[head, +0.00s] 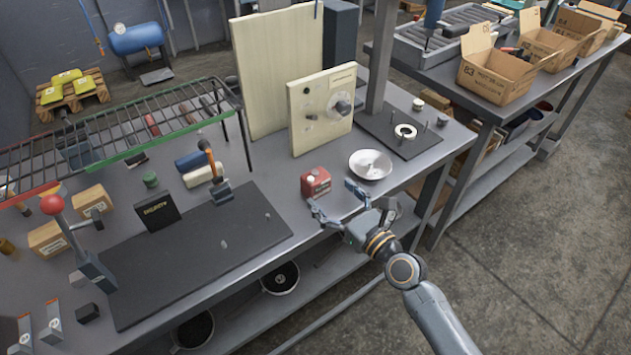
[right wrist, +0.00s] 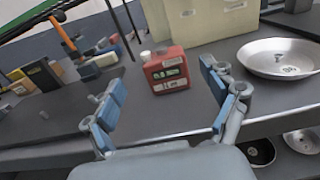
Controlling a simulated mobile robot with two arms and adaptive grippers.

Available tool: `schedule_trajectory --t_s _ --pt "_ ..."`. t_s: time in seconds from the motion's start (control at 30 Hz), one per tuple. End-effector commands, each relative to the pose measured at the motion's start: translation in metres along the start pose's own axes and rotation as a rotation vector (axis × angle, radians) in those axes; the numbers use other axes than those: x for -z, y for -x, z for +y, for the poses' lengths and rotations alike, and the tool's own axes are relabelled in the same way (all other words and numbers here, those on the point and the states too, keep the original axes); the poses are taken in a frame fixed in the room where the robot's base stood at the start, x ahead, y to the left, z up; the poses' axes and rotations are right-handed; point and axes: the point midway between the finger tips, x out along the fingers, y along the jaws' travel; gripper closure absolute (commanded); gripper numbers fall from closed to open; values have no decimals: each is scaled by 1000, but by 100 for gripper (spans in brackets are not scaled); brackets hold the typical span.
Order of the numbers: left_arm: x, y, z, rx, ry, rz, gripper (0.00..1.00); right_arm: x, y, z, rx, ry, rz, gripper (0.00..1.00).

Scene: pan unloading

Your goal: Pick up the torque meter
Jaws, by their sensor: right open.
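The torque meter appears to be the small red box (head: 316,182) with a white knob on top and a display on its front. It stands upright on the grey workbench, left of the metal pan (head: 370,164). In the right wrist view the red box (right wrist: 166,70) sits ahead, between the spread fingers and beyond their tips. My right gripper (head: 338,200) is open and empty at the bench's front edge, just in front of the box and apart from it. The right gripper also shows in the wrist view (right wrist: 160,92). My left gripper is not in view.
A cream panel with a dial (head: 322,108) stands behind the box. A black mat (head: 205,255) with small pegs lies to the left, with a hammer-like tool (head: 215,172) at its back edge. A wire rack (head: 120,135) overhangs the bench's left. Cardboard boxes (head: 495,75) stand on another table.

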Motion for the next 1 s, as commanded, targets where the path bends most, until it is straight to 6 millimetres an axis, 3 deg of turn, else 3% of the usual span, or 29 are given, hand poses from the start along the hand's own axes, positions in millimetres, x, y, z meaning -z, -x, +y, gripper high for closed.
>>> schedule_trajectory --t_s 0.17,0.43,0.73,0.77,1.0 --pt "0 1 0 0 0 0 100 0 -13 -2 1 3 -1 15" --pt "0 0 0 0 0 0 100 1 -50 -5 0 2 0 15" --pt "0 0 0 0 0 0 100 2 -56 -5 1 1 1 15" --pt "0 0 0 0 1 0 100 2 -56 -5 1 1 1 17" --pt "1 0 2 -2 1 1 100 2 -56 -5 1 2 1 66"
